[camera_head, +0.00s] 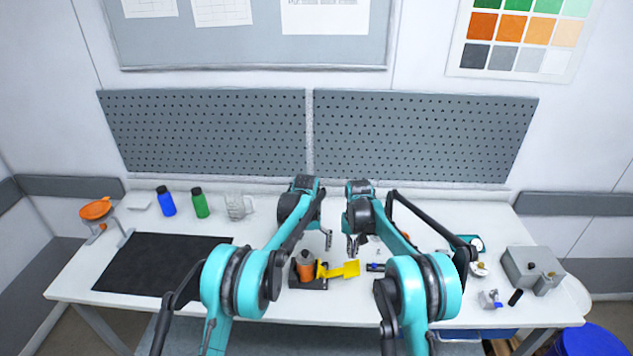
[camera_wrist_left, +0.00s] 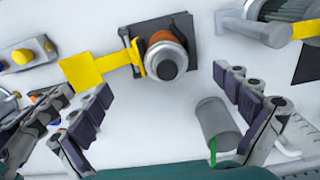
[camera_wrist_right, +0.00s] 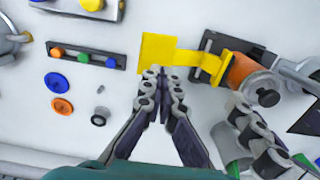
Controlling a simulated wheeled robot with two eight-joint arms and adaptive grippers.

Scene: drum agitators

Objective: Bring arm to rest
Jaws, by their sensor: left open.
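My left gripper (camera_head: 328,239) is open and empty above the middle of the table. In the left wrist view its fingers (camera_wrist_left: 163,85) stand wide apart, with bare white tabletop between them. My right gripper (camera_head: 352,246) is close beside it on the right. In the right wrist view its fingers (camera_wrist_right: 161,75) lie together with nothing visible held, their tips near a yellow plate in the picture. The left gripper's fingers also show at the right of that view (camera_wrist_right: 256,135).
An orange cylinder (camera_head: 306,270) on a dark base, with the yellow plate (camera_head: 346,269), stands below the grippers. A black mat (camera_head: 160,262), blue bottle (camera_head: 166,202), green bottle (camera_head: 200,204) and clear jug (camera_head: 237,206) are left. A grey box (camera_head: 525,265) is right.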

